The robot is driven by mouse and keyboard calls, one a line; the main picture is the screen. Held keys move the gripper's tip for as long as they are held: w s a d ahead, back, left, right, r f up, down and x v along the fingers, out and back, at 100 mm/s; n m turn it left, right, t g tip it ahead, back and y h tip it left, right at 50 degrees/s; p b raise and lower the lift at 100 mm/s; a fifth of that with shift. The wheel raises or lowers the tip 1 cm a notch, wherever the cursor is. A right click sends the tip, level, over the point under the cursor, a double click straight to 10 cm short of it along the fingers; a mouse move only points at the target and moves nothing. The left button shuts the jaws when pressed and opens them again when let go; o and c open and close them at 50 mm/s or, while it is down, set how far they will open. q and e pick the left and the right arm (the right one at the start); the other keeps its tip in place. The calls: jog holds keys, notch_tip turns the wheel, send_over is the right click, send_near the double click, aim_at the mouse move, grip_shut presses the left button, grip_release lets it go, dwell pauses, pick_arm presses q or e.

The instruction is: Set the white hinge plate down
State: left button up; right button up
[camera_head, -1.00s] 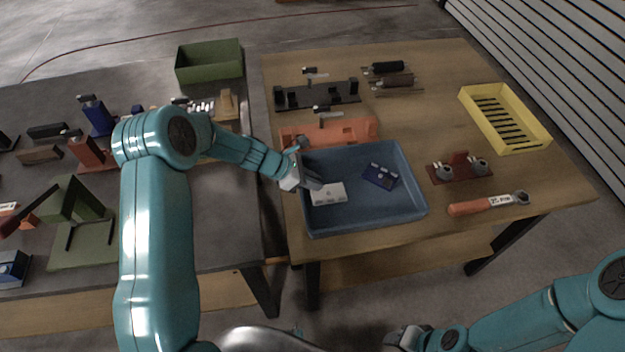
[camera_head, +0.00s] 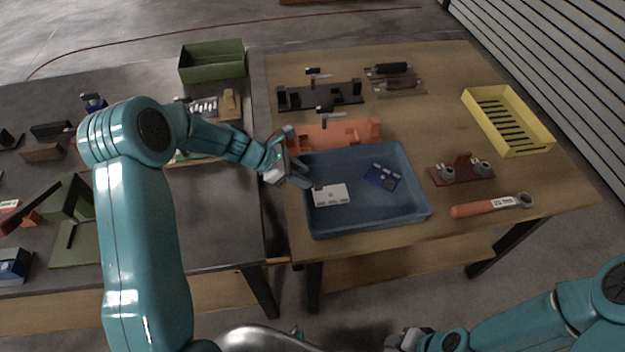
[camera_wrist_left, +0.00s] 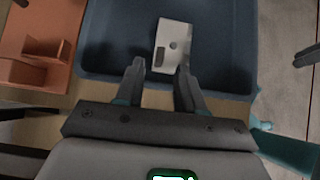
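The white hinge plate (camera_head: 331,195) lies flat inside the blue tray (camera_head: 373,222), near its left wall. In the left wrist view the plate (camera_wrist_left: 174,38) lies just beyond my fingertips, on the floor of the tray (camera_wrist_left: 225,50). My left gripper (camera_head: 302,178) is over the tray's left rim, to the left of the plate. In the left wrist view my left gripper (camera_wrist_left: 160,72) has its fingers apart with nothing held between them. My right gripper (camera_head: 405,338) is at the bottom edge of the head view, too small and cut off to tell its opening.
A blue card-like part (camera_head: 382,177) lies in the tray right of the plate. An orange fixture (camera_head: 335,134) stands behind the tray. A red-brown stand (camera_head: 461,172) and an orange-handled wrench (camera_head: 485,206) are to the right. A yellow bin (camera_head: 508,121) stands farther right.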

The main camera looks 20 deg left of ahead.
pick_arm(q)
jog(key=v, duration=0.6)
jog(key=shift+s+a+r, duration=0.15)
dwell(0.3)
